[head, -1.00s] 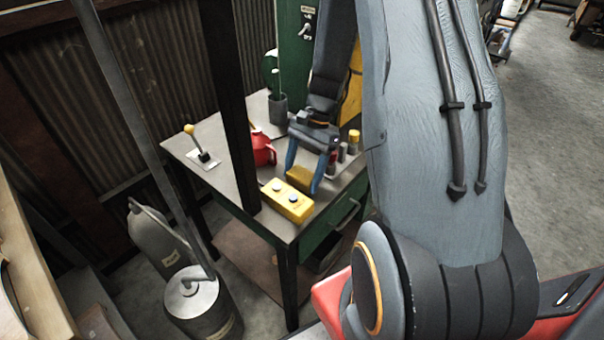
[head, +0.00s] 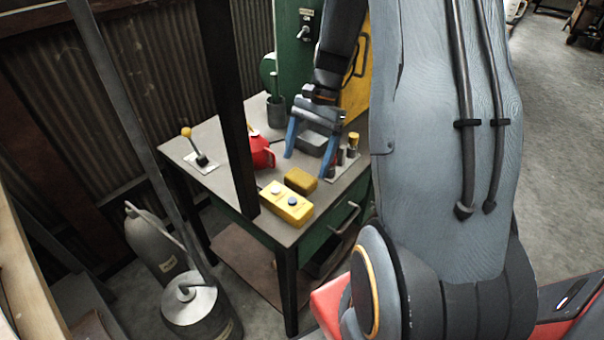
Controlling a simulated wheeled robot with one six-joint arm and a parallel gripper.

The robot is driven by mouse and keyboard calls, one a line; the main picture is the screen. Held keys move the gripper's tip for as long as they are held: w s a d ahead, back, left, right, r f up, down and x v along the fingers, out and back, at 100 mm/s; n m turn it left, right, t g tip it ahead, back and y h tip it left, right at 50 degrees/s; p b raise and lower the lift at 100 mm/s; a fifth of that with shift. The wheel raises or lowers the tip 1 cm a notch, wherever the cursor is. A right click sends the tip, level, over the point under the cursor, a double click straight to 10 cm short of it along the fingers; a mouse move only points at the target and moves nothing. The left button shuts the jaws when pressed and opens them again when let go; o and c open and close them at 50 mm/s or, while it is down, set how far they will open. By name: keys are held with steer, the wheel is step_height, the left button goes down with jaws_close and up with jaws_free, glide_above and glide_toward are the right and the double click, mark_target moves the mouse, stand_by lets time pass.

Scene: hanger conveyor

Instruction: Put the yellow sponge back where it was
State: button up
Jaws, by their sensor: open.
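The yellow sponge (head: 301,180) lies on the grey tabletop (head: 225,180), near the table's right side. It sits just behind a yellow control box (head: 286,203) with two buttons. My gripper (head: 305,155), with blue fingers, is open and empty. It is above and behind the sponge, apart from it. A grey block-like thing (head: 318,140) shows between and behind the fingers; I cannot tell what it is.
A dark post (head: 238,120) crosses in front of the table. A lever (head: 196,150) is at the left. A dark cup (head: 276,110) stands at the back.

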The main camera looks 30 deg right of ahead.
steer(key=v, duration=0.5)
steer(key=shift+d+r+b, duration=0.2)
steer(key=shift+r+b, duration=0.2)
